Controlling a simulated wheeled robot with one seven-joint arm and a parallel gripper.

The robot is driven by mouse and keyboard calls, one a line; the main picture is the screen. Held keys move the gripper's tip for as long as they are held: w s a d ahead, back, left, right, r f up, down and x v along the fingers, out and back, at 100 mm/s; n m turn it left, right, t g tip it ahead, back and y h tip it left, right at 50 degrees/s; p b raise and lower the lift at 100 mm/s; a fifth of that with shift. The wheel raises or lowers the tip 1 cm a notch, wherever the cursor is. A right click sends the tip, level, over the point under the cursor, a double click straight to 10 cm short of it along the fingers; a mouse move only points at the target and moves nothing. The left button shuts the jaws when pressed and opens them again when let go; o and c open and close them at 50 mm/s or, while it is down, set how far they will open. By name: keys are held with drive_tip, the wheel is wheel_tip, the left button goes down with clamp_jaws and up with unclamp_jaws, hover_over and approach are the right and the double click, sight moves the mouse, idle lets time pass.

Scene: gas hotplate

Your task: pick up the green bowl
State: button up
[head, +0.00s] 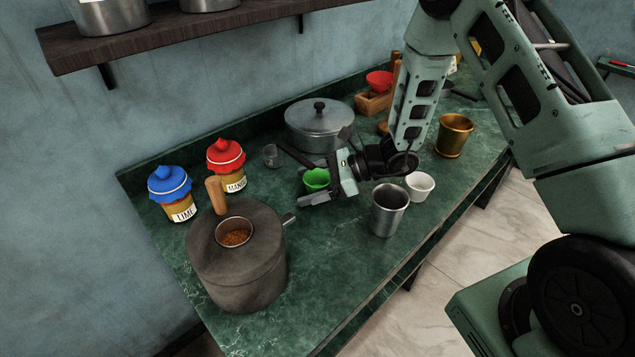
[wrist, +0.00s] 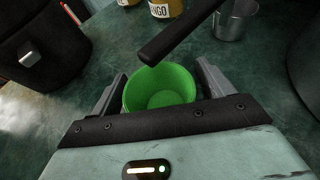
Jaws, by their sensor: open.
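The green bowl (head: 316,180) stands upright and empty on the green marble counter (head: 330,265). My gripper (head: 312,178) is low over the counter with its fingers on either side of the bowl. In the wrist view the bowl (wrist: 160,88) sits between the two open fingers, close to both. I cannot tell whether either finger touches it. A dark handle (wrist: 185,35) reaches over the bowl's far rim in the wrist view. My gripper's body hides the bowl's near lower part there.
A lidded pot (head: 318,127) stands behind the bowl. A metal cup (head: 388,208) and white bowl (head: 419,186) stand to the right. A stone grinder (head: 240,265) and two jars with blue (head: 170,190) and red (head: 226,162) lids stand left. The counter's front middle is clear.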

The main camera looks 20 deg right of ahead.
drive_tip(key=c, duration=1.1)
drive_tip(key=shift+o, duration=0.2)
